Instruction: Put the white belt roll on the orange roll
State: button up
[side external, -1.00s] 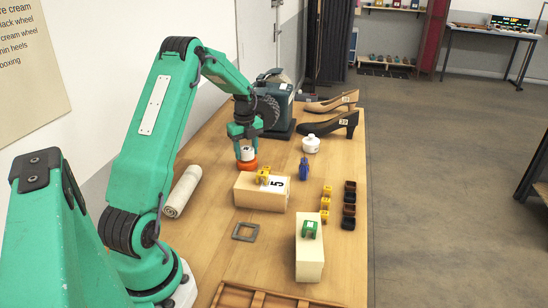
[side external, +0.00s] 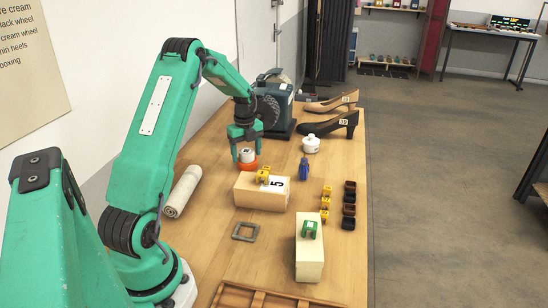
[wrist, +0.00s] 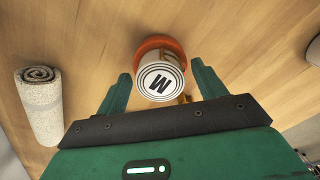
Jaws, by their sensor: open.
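The white belt roll (side external: 247,156), marked with a W in the wrist view (wrist: 159,82), sits upright on top of the orange roll (side external: 248,166). The orange roll also shows behind it in the wrist view (wrist: 160,42). My gripper (side external: 244,153) is open around and just above the white roll. In the wrist view the two green fingers of my gripper (wrist: 158,84) stand apart on either side of the white roll, with gaps between.
A rolled grey mat (side external: 182,191) lies to the left. A dark machine (side external: 279,105) and two shoes (side external: 330,125) are behind. A white lidded pot (side external: 310,144) and blue item (side external: 304,169) are to the right.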

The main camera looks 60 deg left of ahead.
aim_at(247, 152)
notch_tip(247, 152, up, 12)
dwell(0.7)
jog(key=shift+r, duration=0.1)
jog(key=shift+d+r, duration=0.1)
dwell(0.3)
jog(key=s+d+r+n+t, duration=0.1)
jog(key=d+r+n, duration=0.25)
jog(key=d, duration=0.35)
jog(key=s+d+r+n+t+y, duration=0.1)
jog(key=s+d+r+n, duration=0.1)
jog(key=d+r, duration=0.3)
jog(key=s+d+r+n, duration=0.1)
jog(key=d+r+n, duration=0.15)
jog(key=d, duration=0.55)
jog(key=s+d+f+n+t+h, duration=0.1)
jog(key=s+d+f+n+t, duration=0.1)
jog(key=s+d+n, duration=0.8)
jog(key=s+d+t, duration=0.1)
jog(key=s+d, duration=0.3)
jog(key=shift+d+t, duration=0.2)
jog(key=shift+t, duration=0.1)
